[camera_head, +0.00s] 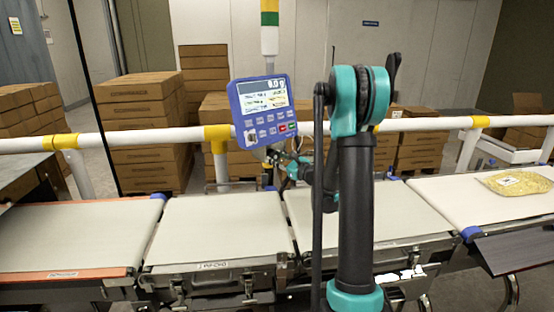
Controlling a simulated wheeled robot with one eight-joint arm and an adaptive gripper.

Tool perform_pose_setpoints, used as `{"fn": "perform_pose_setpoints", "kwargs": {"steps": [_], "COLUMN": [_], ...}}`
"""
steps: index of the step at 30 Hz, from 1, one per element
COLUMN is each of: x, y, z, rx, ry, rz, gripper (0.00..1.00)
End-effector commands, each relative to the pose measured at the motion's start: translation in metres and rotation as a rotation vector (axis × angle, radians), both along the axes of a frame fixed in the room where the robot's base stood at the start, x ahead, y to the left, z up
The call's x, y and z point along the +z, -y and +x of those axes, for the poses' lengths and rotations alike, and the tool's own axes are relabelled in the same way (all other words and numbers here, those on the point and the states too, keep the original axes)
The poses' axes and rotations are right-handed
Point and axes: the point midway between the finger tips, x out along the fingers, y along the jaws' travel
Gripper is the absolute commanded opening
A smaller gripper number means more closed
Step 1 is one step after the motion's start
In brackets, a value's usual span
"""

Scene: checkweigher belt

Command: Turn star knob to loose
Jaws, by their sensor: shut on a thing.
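My gripper (274,156) is small and far off, just below the blue display unit (264,110). It is shut at the place where the star knob appears to be, under the display on its post. The knob is too small and too covered by the fingers to make out its shape or how far it is turned. My arm runs from the front centre up and over to the gripper and covers part of the belts and the rail behind.
Several grey conveyor belts (218,228) run across the front, bare at left and middle. A yellow bag (518,181) lies on the right belt. A white rail (140,139) with yellow joints crosses behind. Stacked cardboard boxes (148,145) stand beyond it.

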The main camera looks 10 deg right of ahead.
Motion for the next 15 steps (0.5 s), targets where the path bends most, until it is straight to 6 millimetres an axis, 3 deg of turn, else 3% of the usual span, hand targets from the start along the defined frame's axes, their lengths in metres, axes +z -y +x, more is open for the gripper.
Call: {"fn": "perform_pose_setpoints", "kwargs": {"steps": [15], "x": [-0.0005], "y": [-0.0005], "z": [-0.0007], "rx": [0.000], "ry": [0.260], "rz": [-0.416], "gripper": [0.07]}}
